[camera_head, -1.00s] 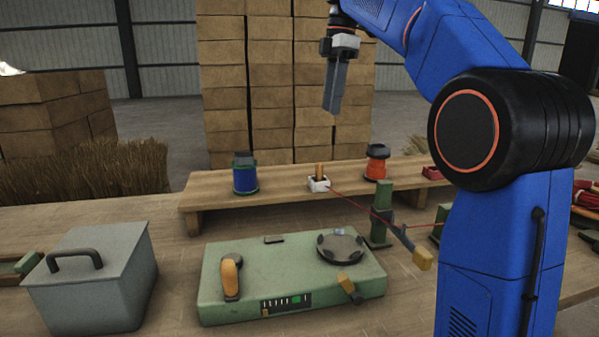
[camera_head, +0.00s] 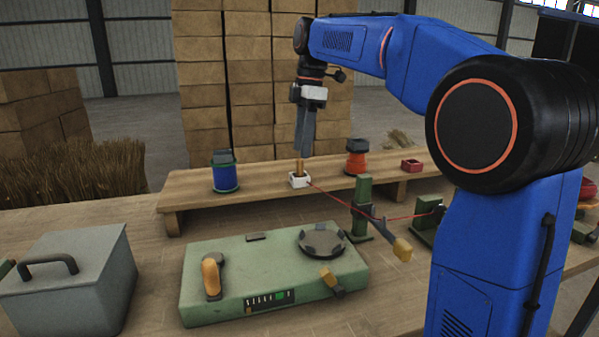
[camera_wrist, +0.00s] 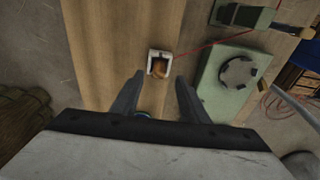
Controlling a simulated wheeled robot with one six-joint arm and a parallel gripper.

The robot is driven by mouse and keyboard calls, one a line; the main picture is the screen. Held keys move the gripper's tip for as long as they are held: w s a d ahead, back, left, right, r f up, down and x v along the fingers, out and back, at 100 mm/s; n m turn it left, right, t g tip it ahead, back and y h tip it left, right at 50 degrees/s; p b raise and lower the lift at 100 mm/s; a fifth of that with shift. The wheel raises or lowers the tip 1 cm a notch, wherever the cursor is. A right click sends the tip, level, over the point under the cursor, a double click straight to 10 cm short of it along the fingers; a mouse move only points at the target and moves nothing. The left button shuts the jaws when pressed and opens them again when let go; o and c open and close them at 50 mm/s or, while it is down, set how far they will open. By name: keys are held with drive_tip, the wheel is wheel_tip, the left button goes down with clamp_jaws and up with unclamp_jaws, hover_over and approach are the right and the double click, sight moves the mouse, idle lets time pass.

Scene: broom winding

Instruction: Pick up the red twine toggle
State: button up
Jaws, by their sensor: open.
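The toggle (camera_head: 300,167) is a short wooden piece standing upright in a small white holder (camera_head: 299,181) on the raised wooden shelf. A red twine (camera_head: 334,195) runs from it to the right, past a green post. In the wrist view the toggle (camera_wrist: 159,68) and its holder (camera_wrist: 152,55) lie just ahead of the fingertips, between their lines. My gripper (camera_head: 304,151) points down, open and empty, over or near the toggle in the head view; the exact gap cannot be told. It also shows in the wrist view (camera_wrist: 160,76).
A blue spool (camera_head: 224,175) stands left of the holder and an orange spool (camera_head: 356,160) right. The green post (camera_head: 362,205) and a green machine (camera_head: 270,275) stand in front. A grey lidded box (camera_head: 75,285) is at front left.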

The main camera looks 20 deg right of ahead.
sight(300, 160)
drive_tip(key=shift+w+a+f, duration=0.1)
drive_tip(key=shift+a+f, duration=0.1)
drive_tip(key=shift+f, duration=1.1)
drive_tip(key=shift+w+a+f, duration=0.1)
drive_tip(key=shift+a+f, duration=0.05)
drive_tip(key=shift+f, duration=1.1)
clamp_jaws()
